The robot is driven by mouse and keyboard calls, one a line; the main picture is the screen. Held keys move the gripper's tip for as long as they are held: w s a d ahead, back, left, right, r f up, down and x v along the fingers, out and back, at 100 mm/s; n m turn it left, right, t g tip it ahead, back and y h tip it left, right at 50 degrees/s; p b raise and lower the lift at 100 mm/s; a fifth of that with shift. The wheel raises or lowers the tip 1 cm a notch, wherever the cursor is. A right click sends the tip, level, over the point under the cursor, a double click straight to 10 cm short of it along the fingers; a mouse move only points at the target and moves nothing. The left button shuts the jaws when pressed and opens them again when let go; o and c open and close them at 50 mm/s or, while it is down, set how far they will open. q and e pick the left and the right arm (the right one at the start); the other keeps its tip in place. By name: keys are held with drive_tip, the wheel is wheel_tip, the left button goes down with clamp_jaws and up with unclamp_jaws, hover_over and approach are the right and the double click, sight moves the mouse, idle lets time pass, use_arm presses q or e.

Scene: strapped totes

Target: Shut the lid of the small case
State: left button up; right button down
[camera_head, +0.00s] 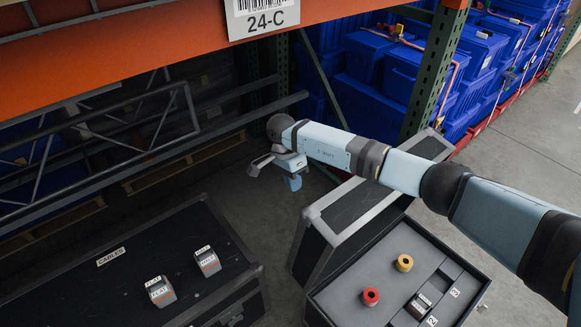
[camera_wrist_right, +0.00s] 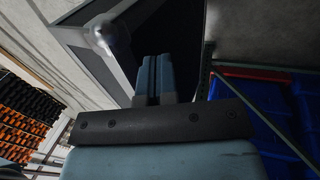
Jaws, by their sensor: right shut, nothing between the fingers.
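The small case (camera_head: 322,300) stands open at the lower right of the head view. Its grey tray holds a red roll (camera_head: 370,297), a yellow roll (camera_head: 404,263) and a small labelled block (camera_head: 419,306). Its lid (camera_head: 318,221), dark with a grey frame, stands raised at the far side, partly hidden behind my right arm. My right gripper (camera_head: 293,183) is shut and empty, just beyond the lid's left corner; I see no clear contact. In the wrist view its closed fingers (camera_wrist_right: 153,76) are in front of a dark panel with a grey edge and metal corner (camera_wrist_right: 105,38), likely the lid. My left gripper is out of view.
A large black case (camera_head: 110,295) labelled CABLES, with two small labelled blocks on top, lies at the left. An orange rack beam (camera_head: 150,45) and a green post (camera_head: 433,70) stand behind, with blue totes (camera_head: 385,100) beyond. Open floor (camera_head: 530,160) is at the right.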

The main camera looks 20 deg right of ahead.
drive_tip(key=s+d+f+p, duration=0.1)
drive_tip(key=s+f+p, duration=0.2)
drive_tip(key=s+f, duration=0.1)
drive_tip(key=shift+s+d, duration=0.25)
drive_tip(key=shift+d, duration=0.15)
drive_tip(key=shift+s+d, duration=0.1)
